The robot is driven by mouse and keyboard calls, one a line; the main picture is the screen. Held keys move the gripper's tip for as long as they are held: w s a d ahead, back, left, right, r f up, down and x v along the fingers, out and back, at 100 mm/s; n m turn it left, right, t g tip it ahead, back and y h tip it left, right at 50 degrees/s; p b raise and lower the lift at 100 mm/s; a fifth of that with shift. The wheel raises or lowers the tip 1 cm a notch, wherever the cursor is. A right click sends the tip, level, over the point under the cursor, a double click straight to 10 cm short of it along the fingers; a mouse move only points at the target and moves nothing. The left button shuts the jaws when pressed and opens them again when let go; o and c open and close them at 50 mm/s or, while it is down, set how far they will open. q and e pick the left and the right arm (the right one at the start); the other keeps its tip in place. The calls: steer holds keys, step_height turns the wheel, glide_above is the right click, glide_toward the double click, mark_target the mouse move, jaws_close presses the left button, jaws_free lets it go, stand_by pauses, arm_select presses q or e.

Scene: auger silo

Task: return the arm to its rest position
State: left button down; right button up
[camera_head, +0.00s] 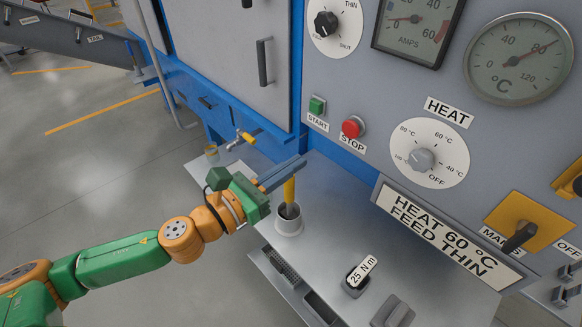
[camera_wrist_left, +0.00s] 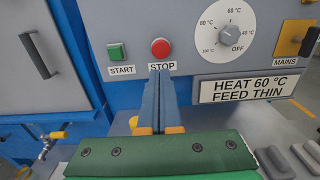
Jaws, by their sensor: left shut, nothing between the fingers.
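My left arm (camera_head: 125,262), green and orange, reaches in from the lower left in the head view, extended over the grey bench. Its gripper (camera_head: 303,161) is shut with nothing between the blue-grey fingers. The fingers point toward the control panel, above a yellow-handled tool standing in a grey cup (camera_head: 289,224). In the left wrist view the closed fingers (camera_wrist_left: 160,72) reach up to just below the red stop button (camera_wrist_left: 161,47) in the picture; I cannot tell if they touch the panel. My right gripper is not in view.
The panel holds a green start button (camera_head: 317,105), a heat dial (camera_head: 430,150), a feed dial (camera_head: 335,25) and a yellow mains switch (camera_head: 525,228). A tap (camera_head: 243,138) is behind the gripper. Open floor lies left.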

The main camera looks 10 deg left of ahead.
arm_select(q)
steer(key=s+a+f+n+g+y, duration=0.25)
steer(key=a+f+n+y, duration=0.4)
steer(key=n, duration=0.95)
steer(key=s+a+f+n+g+y, duration=0.15)
steer(key=s+f+n+y, duration=0.25)
steer(key=f+n, duration=0.85)
steer(key=s+a+f+n+g, duration=0.1)
steer(key=s+f+n+g, duration=0.2)
steer(key=s+n, duration=0.3)
steer(key=s+f+n+g, duration=0.2)
steer(key=s+n+g, duration=0.2)
steer(key=s+n, duration=0.2)
step_height(320, 180, down, 17)
steer(key=s+g, duration=0.2)
steer(key=s, duration=0.1)
steer(key=s+a+f, duration=0.2)
steer(key=s+f, duration=0.8)
steer(key=s, duration=0.2)
steer(key=shift+s+a+f+g, duration=0.2)
steer(key=shift+f+g, duration=0.15)
steer(key=shift+g, duration=0.05)
